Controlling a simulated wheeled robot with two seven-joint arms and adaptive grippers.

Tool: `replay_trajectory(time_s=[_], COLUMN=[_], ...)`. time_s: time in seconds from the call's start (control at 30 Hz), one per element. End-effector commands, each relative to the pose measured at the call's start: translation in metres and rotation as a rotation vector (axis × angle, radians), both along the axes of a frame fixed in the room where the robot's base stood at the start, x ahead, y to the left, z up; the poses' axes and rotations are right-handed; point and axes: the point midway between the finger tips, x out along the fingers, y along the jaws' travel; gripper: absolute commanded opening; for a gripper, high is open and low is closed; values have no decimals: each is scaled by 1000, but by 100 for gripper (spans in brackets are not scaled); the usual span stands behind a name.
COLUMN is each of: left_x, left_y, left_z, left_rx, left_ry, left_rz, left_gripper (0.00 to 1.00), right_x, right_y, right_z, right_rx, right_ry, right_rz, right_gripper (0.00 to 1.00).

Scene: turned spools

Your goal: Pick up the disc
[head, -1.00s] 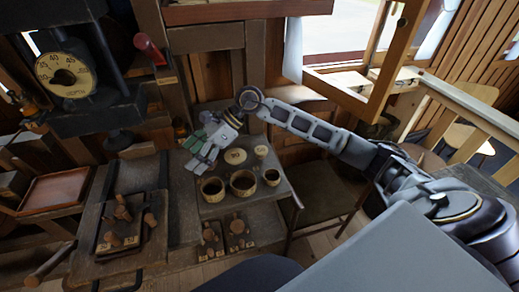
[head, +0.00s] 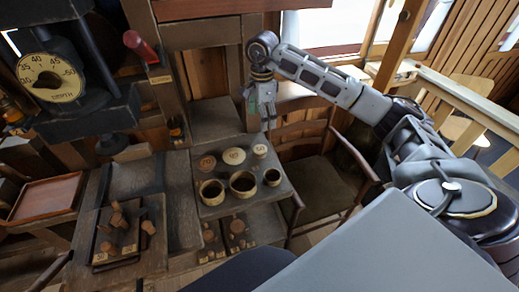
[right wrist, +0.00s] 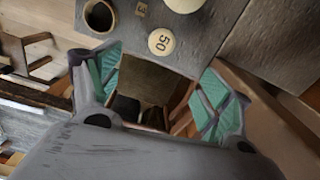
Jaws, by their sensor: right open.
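Three pale round discs lie in a row on the grey board (head: 222,212): a tan left disc (head: 207,163), a cream middle disc (head: 234,156) and a smaller right disc (head: 260,150). In the right wrist view a cream disc marked 50 (right wrist: 162,41) lies just beyond the fingers, with part of another disc (right wrist: 184,4) at the top edge. My right gripper (head: 266,122) points down, open and empty, near the board's back right corner, apart from the discs. Its teal-padded fingers show in the right wrist view (right wrist: 163,82). My left gripper is not in view.
Three dark-mouthed cups (head: 242,185) stand in front of the discs. A wooden chair (head: 320,185) is close on the right. A dial machine (head: 60,80) and a red-handled lever (head: 140,47) are at the left. Turned spools (head: 118,220) stand on a front-left board.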

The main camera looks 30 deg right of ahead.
Motion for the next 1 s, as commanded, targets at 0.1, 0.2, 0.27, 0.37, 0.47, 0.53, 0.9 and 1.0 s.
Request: replay_trajectory(time_s=[0.1, 0.2, 0.27, 0.37, 0.47, 0.53, 0.9, 1.0], left_x=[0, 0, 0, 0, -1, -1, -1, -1], left_y=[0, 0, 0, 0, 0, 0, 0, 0], left_z=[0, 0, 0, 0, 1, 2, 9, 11], left_rx=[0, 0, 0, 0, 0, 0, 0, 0], left_ry=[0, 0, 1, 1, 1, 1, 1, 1], left_rz=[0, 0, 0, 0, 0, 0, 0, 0], left_gripper=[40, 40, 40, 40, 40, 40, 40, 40], right_x=[0, 0, 0, 0, 0, -1, -1, 0], right_y=[0, 0, 1, 1, 1, 1, 1, 1], right_z=[0, 0, -1, -3, -9, -16, -61, -73], right_rx=[0, 1, 1, 2, 2, 3, 2, 3], right_ry=[1, 0, 1, 1, 3, 4, 3, 3], right_rz=[0, 1, 1, 1, 1, 1, 2, 1], right_gripper=[79, 79, 79, 79, 79, 79, 79, 79])
